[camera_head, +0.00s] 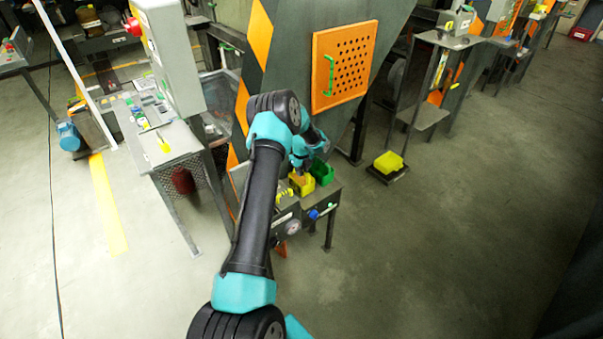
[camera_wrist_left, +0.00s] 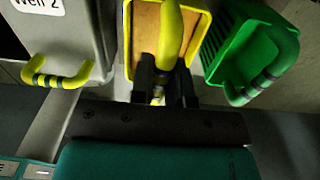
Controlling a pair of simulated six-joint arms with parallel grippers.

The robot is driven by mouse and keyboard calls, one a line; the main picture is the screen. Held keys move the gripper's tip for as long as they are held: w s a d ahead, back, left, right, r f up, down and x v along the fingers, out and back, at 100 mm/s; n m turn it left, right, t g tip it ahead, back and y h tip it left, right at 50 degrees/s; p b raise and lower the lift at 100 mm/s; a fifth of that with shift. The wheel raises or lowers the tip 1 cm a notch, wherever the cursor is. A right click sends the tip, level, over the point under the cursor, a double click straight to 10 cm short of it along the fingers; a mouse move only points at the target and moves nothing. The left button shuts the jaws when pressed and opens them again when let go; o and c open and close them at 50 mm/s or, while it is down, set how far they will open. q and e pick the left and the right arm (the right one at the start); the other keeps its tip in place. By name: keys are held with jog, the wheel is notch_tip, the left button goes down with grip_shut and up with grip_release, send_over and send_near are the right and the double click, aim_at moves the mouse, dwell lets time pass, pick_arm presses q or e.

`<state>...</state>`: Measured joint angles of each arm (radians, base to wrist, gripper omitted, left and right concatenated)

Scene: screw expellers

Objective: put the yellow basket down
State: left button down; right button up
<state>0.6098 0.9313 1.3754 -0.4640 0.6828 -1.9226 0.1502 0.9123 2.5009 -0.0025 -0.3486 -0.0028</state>
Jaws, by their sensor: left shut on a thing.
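The yellow basket (camera_head: 301,184) is at the small machine stand below the orange perforated panel, beside a green basket (camera_head: 321,172). In the left wrist view the yellow basket (camera_wrist_left: 128,42) has a brownish inside and a thick yellow handle (camera_wrist_left: 170,35). My left gripper (camera_wrist_left: 166,84) is shut on that handle. In the head view the gripper (camera_head: 300,174) is small and partly hidden by my wrist. I cannot tell whether the basket's underside touches the stand. The green basket (camera_wrist_left: 240,50) is just to the right of the yellow one. My right gripper is not in view.
A grey box with a yellow handle (camera_wrist_left: 58,76) is left of the basket. The stand carries a gauge (camera_head: 293,227) and coloured knobs (camera_head: 314,214). An orange perforated panel (camera_head: 343,66) rises behind. A yellow container (camera_head: 388,162) sits low at right.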

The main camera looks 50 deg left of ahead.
pick_arm(q)
jog(key=shift+f, duration=0.5)
jog(key=shift+f, duration=0.15)
jog(key=c, duration=1.1)
grip_release()
notch_tip(320, 180, up, 12)
